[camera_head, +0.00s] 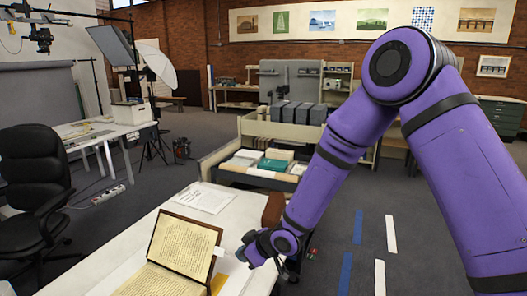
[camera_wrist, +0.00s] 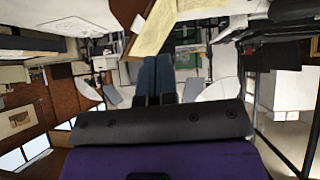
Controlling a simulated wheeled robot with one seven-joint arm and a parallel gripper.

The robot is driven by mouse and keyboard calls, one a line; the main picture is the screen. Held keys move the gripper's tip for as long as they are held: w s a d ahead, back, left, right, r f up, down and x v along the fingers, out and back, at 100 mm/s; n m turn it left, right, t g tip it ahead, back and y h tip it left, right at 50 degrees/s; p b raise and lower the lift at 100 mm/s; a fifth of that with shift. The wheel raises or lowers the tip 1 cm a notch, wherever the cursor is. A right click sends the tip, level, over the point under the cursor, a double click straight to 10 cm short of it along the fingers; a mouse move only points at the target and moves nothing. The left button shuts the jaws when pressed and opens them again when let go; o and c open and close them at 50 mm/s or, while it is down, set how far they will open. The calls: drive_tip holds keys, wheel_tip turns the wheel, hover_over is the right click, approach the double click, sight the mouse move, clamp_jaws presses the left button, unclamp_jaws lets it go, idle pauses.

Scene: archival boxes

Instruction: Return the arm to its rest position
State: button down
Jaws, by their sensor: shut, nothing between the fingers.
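My purple arm reaches down from the right in the head view. My gripper (camera_head: 243,253) is at its lower end, over the right part of the white table (camera_head: 125,262), just right of an open book. In the wrist view, my gripper (camera_wrist: 154,62) shows two dark fingers side by side, shut with nothing between them. The wrist picture is upside down, with the handwritten page (camera_wrist: 155,28) at the top beyond the fingertips. I cannot tell the exact gap between the fingertips and the book.
The open book (camera_head: 183,248) with handwritten pages stands near the gripper. A paper sheet (camera_head: 203,198) lies behind it. A wooden cart (camera_head: 245,178) with boxes stands beyond the table. A black chair (camera_head: 32,180) is at left. Floor right of the table is open.

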drive_tip(key=s+d+r+m+t+h, duration=0.1)
drive_tip(key=s+d+r+m+h, duration=0.2)
drive_tip(key=d+r, duration=0.9)
drive_tip(key=s+d+r+m+t+h, duration=0.1)
drive_tip(key=d+r+m+h, duration=0.25)
drive_tip(key=d+r, duration=0.75)
drive_tip(key=s+d+r+m, duration=0.2)
drive_tip(key=s+d+r, duration=0.1)
drive_tip(key=s, duration=0.5)
drive_tip(key=s+d+r+m+g+h, duration=0.1)
drive_tip(key=s+d+r+m, duration=0.1)
drive_tip(key=s+d, duration=0.3)
drive_tip(key=s+d+r+m+h, duration=0.1)
drive_tip(key=s+d+r, duration=0.3)
drive_tip(key=s, duration=0.7)
drive_tip(key=shift+s+d+r+m, duration=0.15)
drive_tip(key=shift+d+r+m, duration=0.25)
drive_tip(key=shift+m, duration=0.35)
